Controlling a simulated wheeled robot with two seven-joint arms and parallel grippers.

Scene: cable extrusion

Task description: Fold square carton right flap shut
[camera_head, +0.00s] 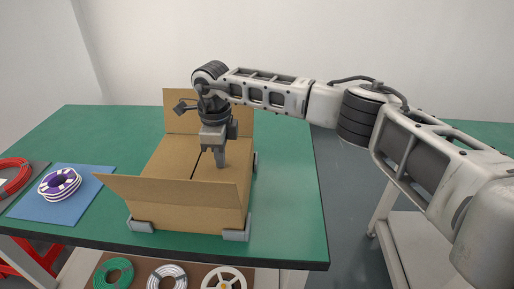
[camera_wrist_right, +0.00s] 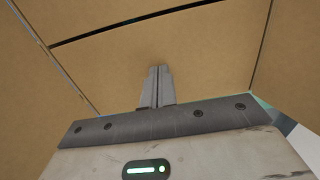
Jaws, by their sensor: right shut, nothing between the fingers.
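The square cardboard carton (camera_head: 190,209) sits on the green table. Its right flap (camera_head: 229,178) lies about flat across the top, as does its left flap (camera_head: 163,164), with a narrow dark gap between them. The near flap (camera_head: 170,191) leans outward and the far flap (camera_head: 181,122) stands up. My right gripper (camera_head: 220,165) is shut and empty, pointing down at the right flap; its fingertips (camera_wrist_right: 159,70) are at or just above the board in the wrist view, and I cannot tell if they touch. My left gripper is not in view.
Grey corner brackets (camera_head: 236,229) hold the carton's base. A purple and white cable coil (camera_head: 60,184) lies on a blue mat (camera_head: 37,208) at left, with a red coil (camera_head: 13,176) beyond. Several coils lie on a lower shelf. The green table (camera_head: 288,200) is clear right of the carton.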

